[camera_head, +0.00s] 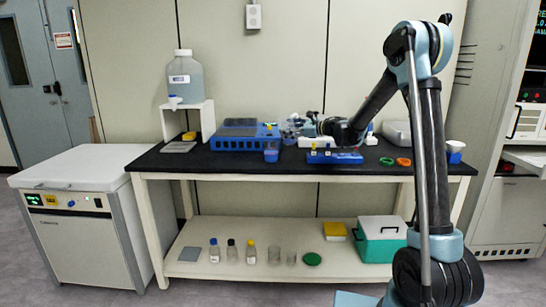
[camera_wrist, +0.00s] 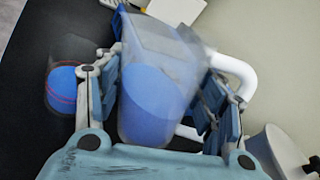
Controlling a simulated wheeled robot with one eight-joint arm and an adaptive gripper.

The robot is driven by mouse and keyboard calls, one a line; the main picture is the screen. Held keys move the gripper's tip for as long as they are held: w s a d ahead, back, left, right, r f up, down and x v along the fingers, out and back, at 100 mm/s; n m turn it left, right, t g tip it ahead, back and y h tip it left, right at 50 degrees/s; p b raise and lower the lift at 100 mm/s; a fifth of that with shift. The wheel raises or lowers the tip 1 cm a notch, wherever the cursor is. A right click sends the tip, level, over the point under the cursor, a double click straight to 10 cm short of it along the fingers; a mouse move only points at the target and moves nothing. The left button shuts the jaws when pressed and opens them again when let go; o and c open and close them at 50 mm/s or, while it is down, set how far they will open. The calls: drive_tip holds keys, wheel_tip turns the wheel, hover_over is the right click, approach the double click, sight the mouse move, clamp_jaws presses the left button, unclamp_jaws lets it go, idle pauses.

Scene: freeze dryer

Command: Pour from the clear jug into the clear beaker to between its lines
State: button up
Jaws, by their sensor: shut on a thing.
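My gripper (camera_wrist: 165,65) is shut on the clear jug (camera_wrist: 150,40), one finger on each side of its body. The jug holds blue liquid, and a white handle (camera_wrist: 238,68) curves out on its right. In the head view my gripper (camera_head: 300,128) is above the bench, and the jug is small and hard to make out there. The clear beaker (camera_wrist: 65,85) stands left of the jug in the wrist view, apart from my fingers. It holds blue liquid, with thin red lines around the filled part. The beaker also shows in the head view (camera_head: 271,153). No stream is visible.
The black bench top (camera_head: 225,165) carries a blue box (camera_head: 238,136) behind the beaker and a blue rack (camera_head: 335,156) to its right. Green and orange rings (camera_head: 403,161) lie further right. A large bottle (camera_head: 185,77) stands on a white stand at left.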

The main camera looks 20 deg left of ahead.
drive_tip(key=shift+w+d+r+m+y+b, duration=0.35)
drive_tip(key=shift+w+r+m+b, duration=0.25)
drive_tip(key=shift+m+b, duration=0.6)
drive_tip(key=shift+w+d+f+m+y+b, duration=0.25)
drive_tip(key=shift+w+f+m+y+b, duration=0.25)
drive_tip(key=shift+b, duration=0.7)
drive_tip(key=shift+s+r, duration=0.1)
drive_tip(key=shift+r, duration=0.1)
